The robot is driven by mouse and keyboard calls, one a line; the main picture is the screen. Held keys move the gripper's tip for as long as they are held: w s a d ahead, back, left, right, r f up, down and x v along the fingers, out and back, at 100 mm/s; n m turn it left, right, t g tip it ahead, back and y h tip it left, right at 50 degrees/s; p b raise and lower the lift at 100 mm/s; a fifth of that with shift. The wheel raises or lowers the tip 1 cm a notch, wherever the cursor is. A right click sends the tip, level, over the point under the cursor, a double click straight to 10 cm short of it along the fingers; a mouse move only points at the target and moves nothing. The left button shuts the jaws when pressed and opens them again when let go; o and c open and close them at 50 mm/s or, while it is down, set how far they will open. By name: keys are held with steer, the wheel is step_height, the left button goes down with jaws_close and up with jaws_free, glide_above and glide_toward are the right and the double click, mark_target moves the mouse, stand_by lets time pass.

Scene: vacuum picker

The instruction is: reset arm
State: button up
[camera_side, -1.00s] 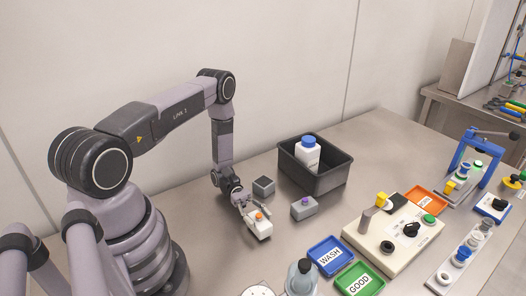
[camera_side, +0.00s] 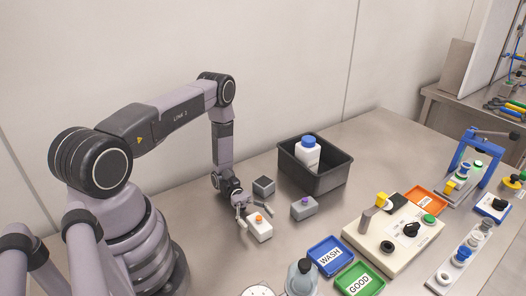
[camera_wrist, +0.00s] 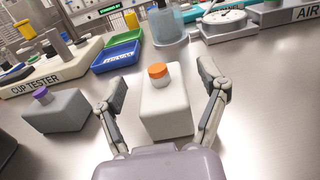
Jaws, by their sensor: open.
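My gripper (camera_side: 243,213) is open above the left part of the steel table. A white block with an orange cap (camera_side: 259,229) stands on the table just in front of its fingers. In the wrist view, the same white block (camera_wrist: 165,108) shows between the two spread fingers of my gripper (camera_wrist: 168,93), with a gap on each side. My arm is bent, with the wrist low over the table.
A grey block with a purple cap (camera_side: 303,208) and a dark grey block (camera_side: 264,186) stand nearby. A black bin (camera_side: 323,181) holds a white bottle with a blue cap (camera_side: 309,152). Blue (camera_side: 328,256) and green (camera_side: 360,279) trays and a cup tester (camera_side: 391,241) lie to the right.

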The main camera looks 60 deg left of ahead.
steer(key=a, duration=0.7)
steer(key=shift+w, duration=0.1)
steer(key=shift+w+a+r, duration=0.1)
steer(key=shift+a+r, duration=0.1)
steer(key=shift+r, duration=0.1)
steer(key=d+r+m+g+y, duration=0.3)
steer(key=r+m+y, duration=0.75)
steer(key=r, duration=1.45)
steer(key=s+d+r+m+t+y, duration=0.3)
steer(key=s+r+m+t+y, duration=0.4)
steer(key=s+r, duration=0.6)
steer(key=shift+s+d+r+t, duration=0.15)
steer(key=shift+s+r+t, duration=0.05)
steer(key=shift+s+t, duration=0.85)
